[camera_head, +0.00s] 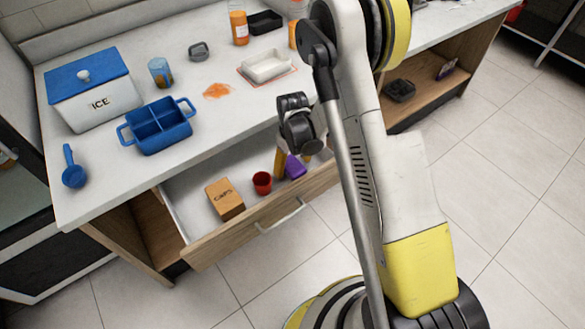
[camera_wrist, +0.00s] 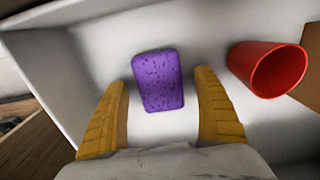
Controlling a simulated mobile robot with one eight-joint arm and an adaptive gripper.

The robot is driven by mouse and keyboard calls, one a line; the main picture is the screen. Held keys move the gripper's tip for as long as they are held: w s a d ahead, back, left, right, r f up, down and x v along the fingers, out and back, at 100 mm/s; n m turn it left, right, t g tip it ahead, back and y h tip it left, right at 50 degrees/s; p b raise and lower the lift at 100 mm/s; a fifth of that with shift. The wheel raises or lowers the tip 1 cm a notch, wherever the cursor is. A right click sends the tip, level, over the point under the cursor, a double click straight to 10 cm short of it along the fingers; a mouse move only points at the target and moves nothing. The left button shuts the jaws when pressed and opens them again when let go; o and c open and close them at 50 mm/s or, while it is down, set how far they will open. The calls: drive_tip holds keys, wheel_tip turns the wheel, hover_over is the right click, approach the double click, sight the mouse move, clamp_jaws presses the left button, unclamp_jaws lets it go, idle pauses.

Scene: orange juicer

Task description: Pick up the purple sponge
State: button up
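The purple sponge (camera_wrist: 158,81) lies on the white floor of the open drawer. In the head view the sponge (camera_head: 295,167) shows partly, beside my gripper (camera_head: 291,163), which reaches down into the drawer. In the wrist view my gripper (camera_wrist: 161,115) has its two yellow fingers wide apart, one on each side of the sponge's lower part. The gripper is open with nothing between its fingertips touching them; the sponge appears just beyond them. I cannot tell the exact height above it.
A brown box (camera_head: 225,199) is farther left. The drawer front (camera_head: 263,222) and countertop (camera_head: 215,117) bound the space.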

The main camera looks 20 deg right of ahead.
sight(292, 165)
drive_tip(key=c, duration=0.9)
drive_tip(key=shift+r, duration=0.15)
wheel_tip(292, 165, up, 10)
drive_tip(key=p, duration=0.4)
drive_tip(key=shift+p, duration=0.3)
